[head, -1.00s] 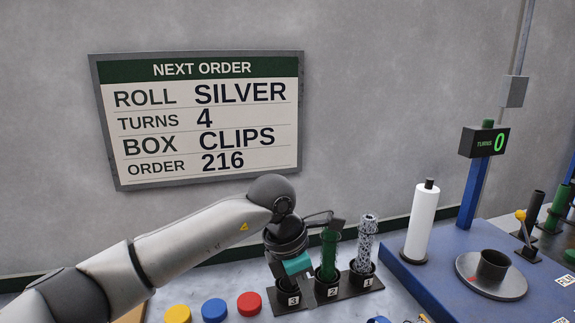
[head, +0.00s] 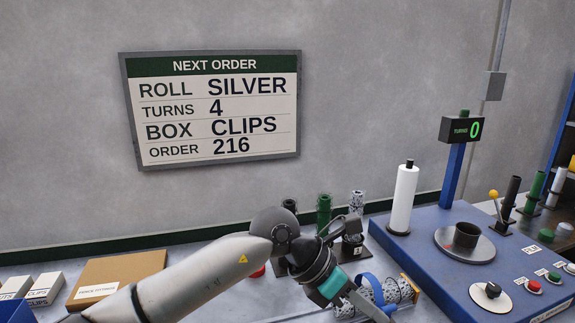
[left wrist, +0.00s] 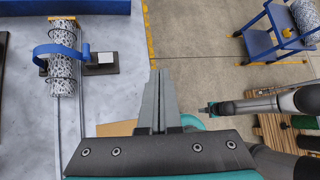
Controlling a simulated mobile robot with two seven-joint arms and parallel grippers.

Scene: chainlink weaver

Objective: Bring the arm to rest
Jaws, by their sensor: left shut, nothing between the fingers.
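My left arm comes in from the left in the head view. Its gripper (head: 372,309) points down and right over the bench. In the left wrist view its two fingers (left wrist: 160,85) lie together with nothing between them. My right arm shows at the right of the left wrist view, with its gripper (left wrist: 208,109) out over the floor side. It is too small there to tell whether its fingers are open, and it is out of the head view.
A patterned roll (head: 398,291) lies in a blue-handled holder (head: 371,284), close to my left gripper in the head view. Behind stands a rack of upright rolls, including a green one (head: 323,212). A blue winding station (head: 430,262) stands right. A cart (left wrist: 270,40) stands on the floor.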

